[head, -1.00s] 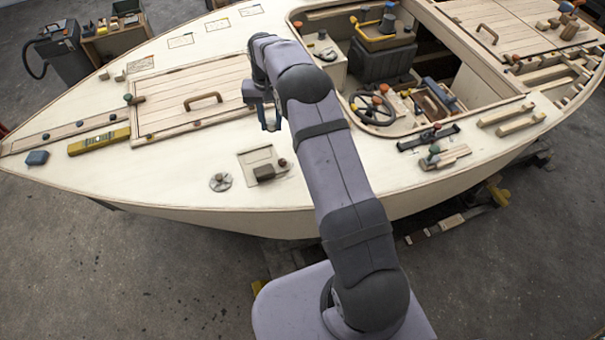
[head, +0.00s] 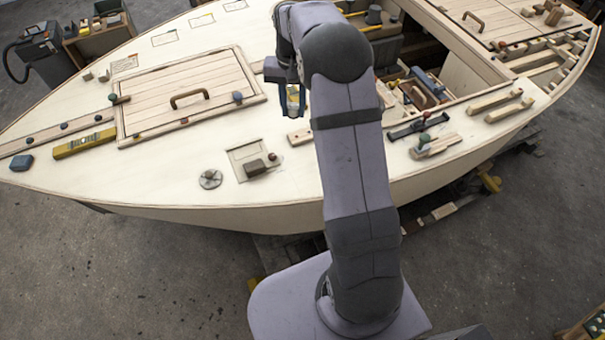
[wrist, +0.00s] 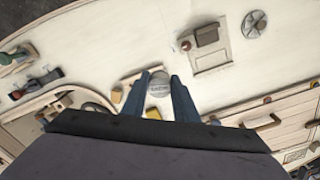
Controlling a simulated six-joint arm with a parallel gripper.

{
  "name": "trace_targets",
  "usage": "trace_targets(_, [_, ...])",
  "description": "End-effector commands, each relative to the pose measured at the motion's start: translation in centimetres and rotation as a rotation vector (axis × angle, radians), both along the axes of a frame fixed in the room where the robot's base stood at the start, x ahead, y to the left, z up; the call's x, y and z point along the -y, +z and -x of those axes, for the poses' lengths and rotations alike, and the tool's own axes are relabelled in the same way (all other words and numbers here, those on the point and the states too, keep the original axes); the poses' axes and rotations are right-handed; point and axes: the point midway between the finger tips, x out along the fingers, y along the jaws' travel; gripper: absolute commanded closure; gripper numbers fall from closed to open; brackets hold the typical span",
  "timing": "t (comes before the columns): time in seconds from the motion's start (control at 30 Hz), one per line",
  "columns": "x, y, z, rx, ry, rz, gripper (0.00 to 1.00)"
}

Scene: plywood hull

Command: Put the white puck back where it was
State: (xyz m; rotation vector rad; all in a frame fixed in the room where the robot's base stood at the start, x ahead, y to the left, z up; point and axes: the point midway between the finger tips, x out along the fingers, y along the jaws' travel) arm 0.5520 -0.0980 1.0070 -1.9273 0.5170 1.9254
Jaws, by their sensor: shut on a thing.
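My gripper (head: 292,112) hangs over the pale deck, between the closed hatch and the open cockpit. In the wrist view its two blue fingers (wrist: 159,92) are shut on the white puck (wrist: 159,84), a round pale disc with a grey band. The puck appears held above the deck; the gap under it is hard to judge. In the head view the puck is mostly hidden by the fingers and cannot be made out clearly.
A wooden block (head: 300,136) lies on the deck just below the gripper in the head view. The slatted hatch (head: 160,95) has a raised handle. A dark block (head: 255,167) sits on a square panel beside a round metal fitting (head: 210,179). Bare deck lies between.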

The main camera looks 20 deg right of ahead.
Motion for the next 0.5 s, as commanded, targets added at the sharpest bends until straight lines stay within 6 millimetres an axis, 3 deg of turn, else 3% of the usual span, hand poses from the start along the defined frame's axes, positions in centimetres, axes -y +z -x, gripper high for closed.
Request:
trace_targets(0.3, [-0.7,-3.2,6.7,-0.003,0.062,-0.001,0.98])
trace_targets(0.5, [-1.3,-5.7,9.6,-0.002,0.12,-0.001,0.98])
